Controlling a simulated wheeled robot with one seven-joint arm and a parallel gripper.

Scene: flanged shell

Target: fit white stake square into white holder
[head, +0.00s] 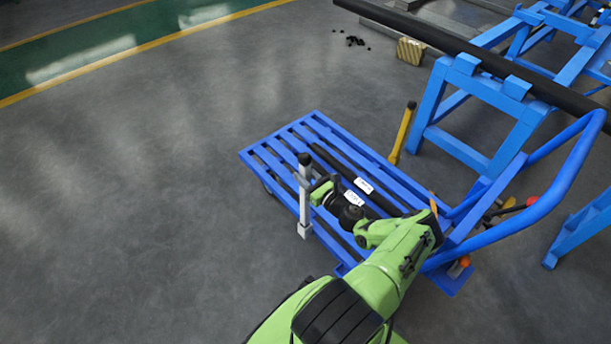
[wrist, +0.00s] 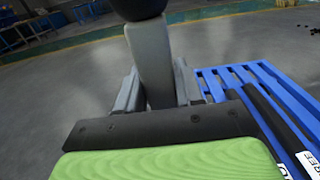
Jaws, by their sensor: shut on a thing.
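The white stake (head: 304,205) is a slim square post with a black top, upright at the left long side of the blue cart. In the wrist view the stake (wrist: 152,62) looks grey and rises between the two fingers. My gripper (head: 306,183) is shut on its upper part, below the black top; the fingers also show in the wrist view (wrist: 156,92). A wider white block (head: 304,230), which looks like the white holder, is at the stake's lower end by the cart's edge. I cannot tell how deep the stake sits in it. The wrist view hides the lower end.
The blue slatted cart (head: 283,136) carries black bars (head: 333,160) with white labels. A yellow post (head: 403,132) with a black top stands at its far side. Blue trestles (head: 432,105) bear a long black pipe (head: 450,42). The floor left of the cart is clear.

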